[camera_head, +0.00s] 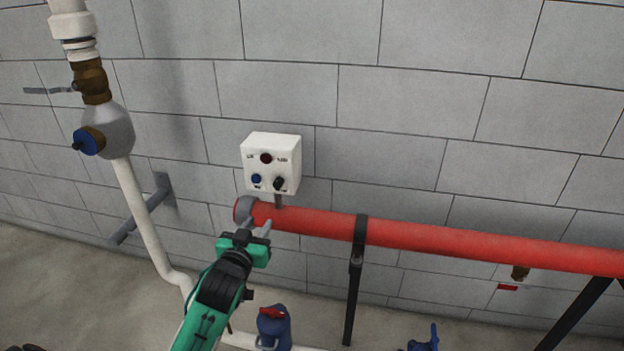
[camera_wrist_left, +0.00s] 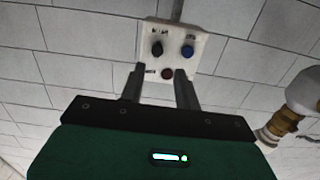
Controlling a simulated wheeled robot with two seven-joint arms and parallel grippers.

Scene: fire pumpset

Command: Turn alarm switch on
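The white alarm box (camera_head: 271,147) is on the grey block wall, above the left end of the red pipe. On its face are a dark red lamp (camera_head: 266,158), a blue knob (camera_head: 257,179) and a black switch knob (camera_head: 279,183). The left wrist view shows the box (camera_wrist_left: 203,53) upside down, with the black knob (camera_wrist_left: 156,48), blue knob (camera_wrist_left: 187,51) and red lamp (camera_wrist_left: 167,73). My left gripper (camera_head: 257,227) is just below the box in the head view. Its fingers (camera_wrist_left: 158,82) are apart with nothing between them. My right gripper is not in view.
A red pipe (camera_head: 440,240) runs right from below the box, on a black support (camera_head: 355,270). A white vertical pipe (camera_head: 138,205) with a blue-capped valve (camera_head: 90,141) stands left. A blue fitting (camera_head: 273,330) is on the floor side. Wall right of the box is clear.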

